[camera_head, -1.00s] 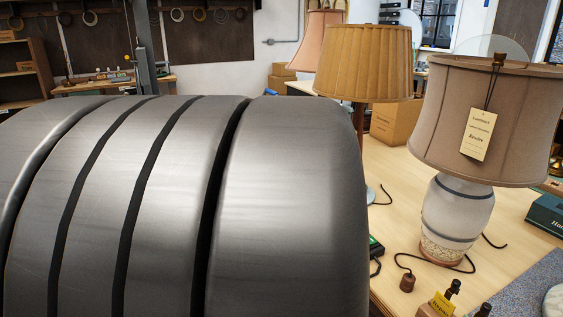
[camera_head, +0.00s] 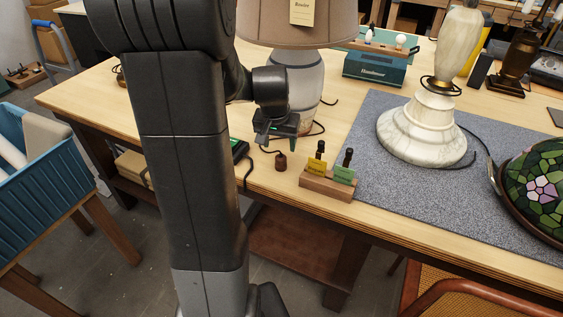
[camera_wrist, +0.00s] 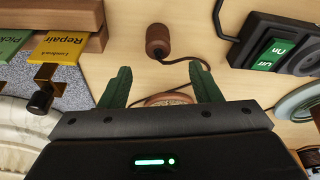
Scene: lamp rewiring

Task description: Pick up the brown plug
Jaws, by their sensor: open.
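The brown plug (camera_head: 281,160) lies on the wooden table near its front edge, beside the foot of the white ceramic lamp (camera_head: 306,84). A dark cord leads from it. In the wrist view the plug (camera_wrist: 158,38) lies beyond my fingertips, roughly centred between them, with its cord curving to the right. My gripper (camera_head: 276,141) is above the table, just behind the plug in the head view. Its two green fingers are spread, and nothing is between them in the wrist view (camera_wrist: 161,78).
A wooden block (camera_head: 326,185) with yellow and green tags stands right of the plug. A marble lamp base (camera_head: 427,130) stands on the grey mat (camera_head: 371,180). A blue bin (camera_head: 40,165) is at far left.

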